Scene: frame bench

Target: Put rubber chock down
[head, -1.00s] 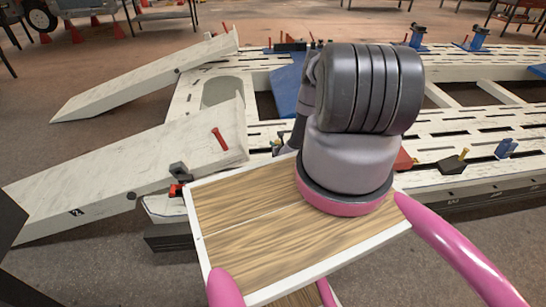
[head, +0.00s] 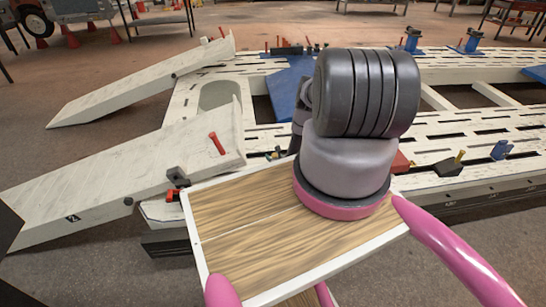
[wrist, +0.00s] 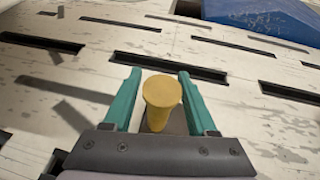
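The rubber chock (wrist: 176,122) shows in the wrist view as a dark body with a round yellow knob (wrist: 162,95) standing up from it. My gripper (wrist: 160,78) has one teal finger on each side of the dark body and looks shut on it. Gaps show between the fingers and the knob. The slotted white bench (wrist: 245,95) lies under it, and finger shadows fall on the bench to the left. In the head view my gripper (head: 274,154) is mostly hidden behind my arm, near the bench's front edge. Whether the chock touches the bench cannot be told.
Two white ramps (head: 150,85) (head: 120,178) lead up to the bench's left end. A red-handled clamp (head: 217,143) stands on the near ramp. A black block with a yellow peg (head: 449,165) and a blue block (head: 501,150) lie to the right. A blue plate (head: 290,85) is behind.

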